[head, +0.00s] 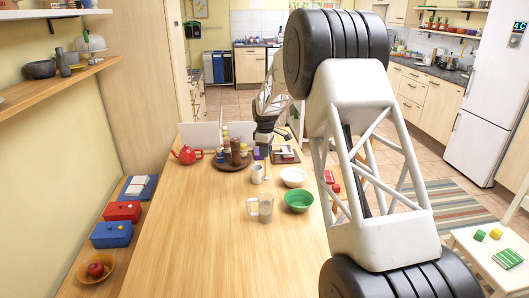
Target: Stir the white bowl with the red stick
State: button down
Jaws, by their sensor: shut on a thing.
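The white bowl (292,177) stands on the wooden table, between a white mug (257,174) on its left and a green bowl (299,203) in front of it. My gripper (264,148) is above the table, behind and left of the white bowl, pointing down near the white mug. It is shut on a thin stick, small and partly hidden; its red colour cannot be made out. The stick is apart from the white bowl in the picture.
A round brown tray (231,162) with shakers and a red teapot (187,154) are at the left. A dark tray (285,155) lies behind the white bowl. The table's front part is clear.

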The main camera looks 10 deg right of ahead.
jog(key=w+d, duration=0.4)
jog(key=d, duration=0.3)
jog(key=w+d, duration=0.4)
jog(key=d, duration=0.3)
jog(key=shift+d+r, duration=0.3)
jog(key=shift+d, duration=0.05)
jog(key=shift+w, duration=0.1)
jog(key=shift+f, duration=0.15)
notch_tip(320, 180, down, 9)
dwell(1.0)
jog(key=shift+f, duration=0.15)
